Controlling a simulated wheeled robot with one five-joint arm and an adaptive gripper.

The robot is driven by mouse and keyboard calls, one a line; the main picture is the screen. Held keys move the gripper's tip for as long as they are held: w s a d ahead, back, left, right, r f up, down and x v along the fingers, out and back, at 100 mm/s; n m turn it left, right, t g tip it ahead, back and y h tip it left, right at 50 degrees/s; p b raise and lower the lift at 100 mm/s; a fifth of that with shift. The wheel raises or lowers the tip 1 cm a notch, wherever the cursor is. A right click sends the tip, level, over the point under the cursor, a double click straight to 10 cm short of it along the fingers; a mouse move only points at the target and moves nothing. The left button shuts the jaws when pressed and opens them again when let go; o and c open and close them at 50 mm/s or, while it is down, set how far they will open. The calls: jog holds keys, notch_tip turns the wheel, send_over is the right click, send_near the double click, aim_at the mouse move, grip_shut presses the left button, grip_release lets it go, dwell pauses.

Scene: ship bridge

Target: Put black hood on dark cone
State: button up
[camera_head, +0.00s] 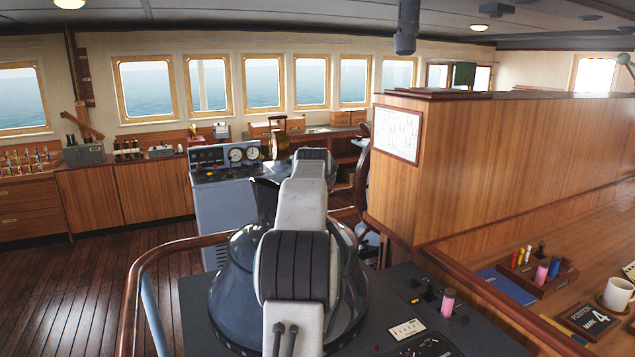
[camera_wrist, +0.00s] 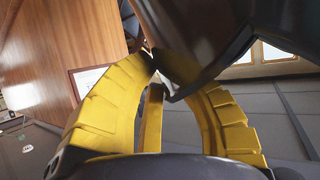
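The dark cone (camera_head: 236,285) is a wide, glossy, dark form standing on the console. My arm crosses in front of it and hides its middle. The black hood (camera_head: 264,201) shows as a flared black shape just left of my arm, above the cone. Whether the two touch is hidden. In the wrist view, the dark, shiny hood (camera_wrist: 205,35) fills the top middle. The yellow fingers of my gripper (camera_wrist: 166,78) curve in and close on its edge.
The dark console (camera_head: 400,300) carries knobs and a pink-topped cylinder (camera_head: 448,302). A wooden rail (camera_head: 150,255) curves around its left. A wooden partition (camera_head: 500,160) rises at right, above a desk with a white mug (camera_head: 617,293). A grey instrument console (camera_head: 225,190) stands beyond.

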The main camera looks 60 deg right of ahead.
jog(key=o, duration=0.4)
jog(key=shift+o, duration=0.2)
jog(key=shift+b+v, duration=3.85)
jog(key=shift+v, duration=2.25)
jog(key=w+a+f+n+t+y, duration=0.15)
jog(key=w+a+f, duration=0.25)
jog(key=a, duration=0.6)
jog(key=w+a+f+n+y, duration=0.3)
jog(key=a+f, duration=0.1)
jog(key=a, duration=0.5)
jog(key=w+a+f+n+t+y, duration=0.15)
jog(key=w+a+f, duration=0.3)
jog(key=a, duration=0.55)
jog(key=s+a+f+n+g+y, duration=0.1)
jog(key=s+a+f+n+y, duration=0.2)
jog(key=s+a+f, duration=0.5)
jog(key=s+a+f+n+g+y, duration=0.2)
jog(key=s+a+f, duration=0.5)
jog(key=a+f, duration=0.4)
jog(key=a+n, duration=0.1)
jog(key=a, duration=0.2)
jog(key=shift+s+n+g+y, duration=0.3)
jog(key=shift+s+n+y, duration=0.1)
